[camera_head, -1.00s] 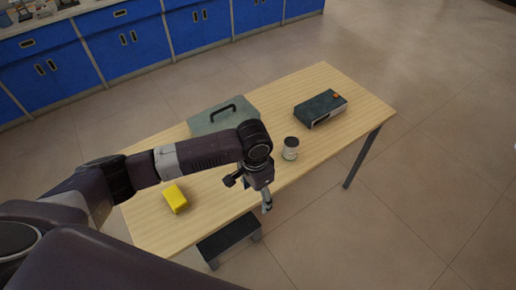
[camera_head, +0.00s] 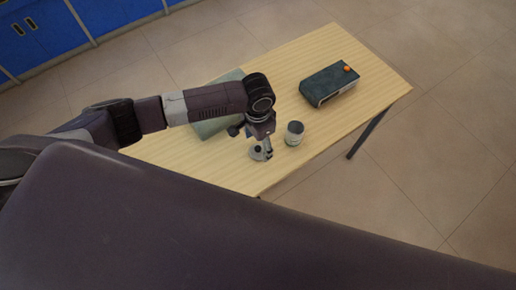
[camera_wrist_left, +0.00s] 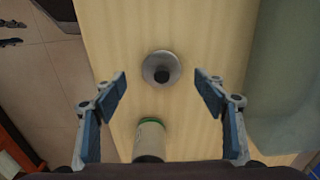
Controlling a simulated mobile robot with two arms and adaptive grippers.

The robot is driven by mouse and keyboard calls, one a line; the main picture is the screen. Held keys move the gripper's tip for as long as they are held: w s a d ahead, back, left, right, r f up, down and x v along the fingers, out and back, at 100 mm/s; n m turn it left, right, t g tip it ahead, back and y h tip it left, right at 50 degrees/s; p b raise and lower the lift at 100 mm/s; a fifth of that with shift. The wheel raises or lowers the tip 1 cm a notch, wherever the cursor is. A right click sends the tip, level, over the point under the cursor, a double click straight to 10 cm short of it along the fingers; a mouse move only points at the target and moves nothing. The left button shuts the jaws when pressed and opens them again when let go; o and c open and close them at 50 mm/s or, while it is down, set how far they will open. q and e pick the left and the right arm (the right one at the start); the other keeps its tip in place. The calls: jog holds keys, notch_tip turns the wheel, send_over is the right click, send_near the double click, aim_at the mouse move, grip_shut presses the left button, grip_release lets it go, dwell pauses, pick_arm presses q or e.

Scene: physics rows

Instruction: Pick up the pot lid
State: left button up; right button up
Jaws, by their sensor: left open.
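The pot lid is a small round grey disc with a dark knob (camera_wrist_left: 161,67); it lies flat on the wooden table. In the head view the lid (camera_head: 256,154) shows partly behind my left gripper (camera_head: 266,146). In the left wrist view my left gripper (camera_wrist_left: 160,84) is open and empty, with one finger on each side of the lid and apart from it. The gripper points down above the table. My right gripper is not in view.
A can (camera_head: 294,133) stands close to the right of the lid; it also shows in the left wrist view (camera_wrist_left: 149,140). A grey-green case (camera_head: 213,127) lies behind my arm. A dark box (camera_head: 328,82) with a small orange item stands farther right. The table (camera_head: 300,50) is bare at the far end.

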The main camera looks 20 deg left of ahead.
aim_at(258, 148)
pick_arm(q)
jog(key=f, duration=0.2)
jog(key=shift+w+f, duration=0.2)
jog(key=shift+f, duration=0.4)
jog(key=shift+c, duration=0.3)
jog(key=c, duration=1.1)
jog(key=shift+c, duration=0.2)
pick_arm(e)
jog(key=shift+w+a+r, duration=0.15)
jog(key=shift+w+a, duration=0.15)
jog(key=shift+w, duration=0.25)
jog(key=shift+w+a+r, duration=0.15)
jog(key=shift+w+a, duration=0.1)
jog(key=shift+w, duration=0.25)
pick_arm(q)
jog(key=shift+r, duration=0.1)
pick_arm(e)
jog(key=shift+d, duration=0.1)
